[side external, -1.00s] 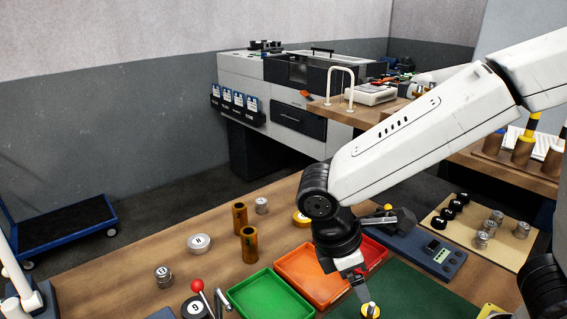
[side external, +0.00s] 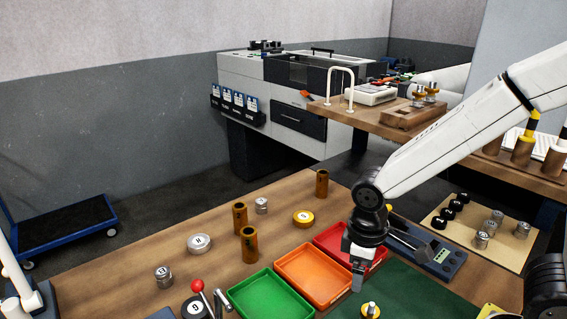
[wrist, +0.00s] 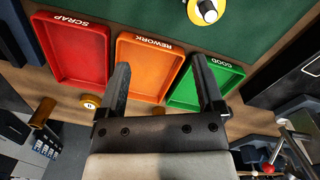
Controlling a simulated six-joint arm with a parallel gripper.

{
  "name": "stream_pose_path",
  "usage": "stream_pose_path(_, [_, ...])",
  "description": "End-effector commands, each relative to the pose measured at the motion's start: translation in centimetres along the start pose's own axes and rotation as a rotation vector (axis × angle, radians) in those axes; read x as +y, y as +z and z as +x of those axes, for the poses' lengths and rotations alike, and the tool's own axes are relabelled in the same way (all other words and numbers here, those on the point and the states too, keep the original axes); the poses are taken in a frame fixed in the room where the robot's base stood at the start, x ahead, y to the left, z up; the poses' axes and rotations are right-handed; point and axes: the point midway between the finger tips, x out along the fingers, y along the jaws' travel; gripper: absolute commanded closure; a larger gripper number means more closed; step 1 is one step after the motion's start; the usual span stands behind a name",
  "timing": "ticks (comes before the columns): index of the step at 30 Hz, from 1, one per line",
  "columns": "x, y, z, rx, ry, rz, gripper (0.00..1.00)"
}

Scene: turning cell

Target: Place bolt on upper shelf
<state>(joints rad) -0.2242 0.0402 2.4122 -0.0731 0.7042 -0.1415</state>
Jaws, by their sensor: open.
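My gripper (side external: 357,288) is open, pointing down over the work table beside the red and orange trays. In the wrist view its two fingers (wrist: 160,66) are apart with nothing between them. A yellow round piece with a pale upright stud (side external: 371,310), possibly the bolt, stands on the green mat (side external: 420,295) close to the fingertips. The wrist view shows a yellow round piece (wrist: 193,11) with white and dark parts at its top edge, beyond the fingers. The raised wooden shelf (side external: 372,121) at the back carries a wooden rack (side external: 413,116) with small metal-and-yellow pieces (side external: 430,92).
Green (side external: 267,300), orange (side external: 313,272) and red (side external: 338,240) trays lie beside my gripper. Brown cylinders (side external: 249,244) and loose discs (side external: 199,243) stand on the left. A white hoop (side external: 341,84) and a pale device (side external: 370,95) occupy the shelf's left part.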

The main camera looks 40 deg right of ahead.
Motion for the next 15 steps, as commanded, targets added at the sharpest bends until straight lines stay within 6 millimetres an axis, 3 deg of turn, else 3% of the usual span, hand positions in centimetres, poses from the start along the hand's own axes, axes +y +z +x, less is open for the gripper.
stream_pose_path(7, [4.0, 1.1, 1.7, 0.18, -0.004, 0.326, 0.14])
stream_pose_path(15, [5.2, 1.5, 2.1, 0.243, 0.001, 0.431, 0.14])
